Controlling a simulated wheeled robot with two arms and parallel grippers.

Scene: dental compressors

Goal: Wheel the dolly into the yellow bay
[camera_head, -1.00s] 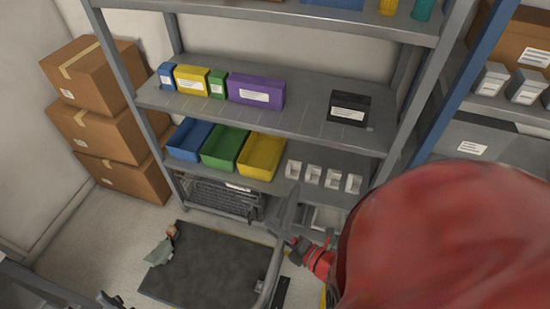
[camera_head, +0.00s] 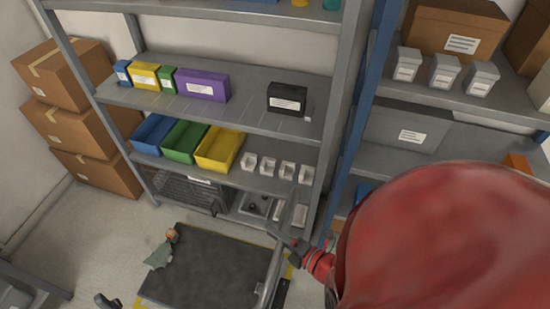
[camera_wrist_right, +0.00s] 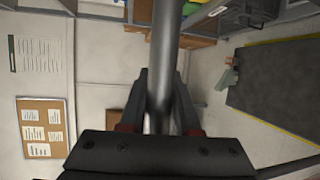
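The dolly has a dark flat deck (camera_head: 205,270) low on the floor in front of the shelf, with a grey tubular handle (camera_head: 272,272) at its right side. Yellow floor lines (camera_head: 291,270) of the bay show along parts of the deck's edges; a yellow strip also runs along the deck in the right wrist view (camera_wrist_right: 275,132). My right gripper (camera_head: 277,233) is at the handle. In the wrist view its fingers (camera_wrist_right: 160,105) lie on both sides of the grey tube (camera_wrist_right: 163,60), closed around it. A dark piece at the bottom left edge may be my left gripper; its state is unclear.
A crumpled grey-green item (camera_head: 160,254) lies at the deck's left edge. The grey shelf (camera_head: 190,107) with coloured bins stands behind, cardboard boxes (camera_head: 95,172) at left. A second shelf (camera_head: 450,135) stands at right. Floor left of the deck is open (camera_head: 110,235).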

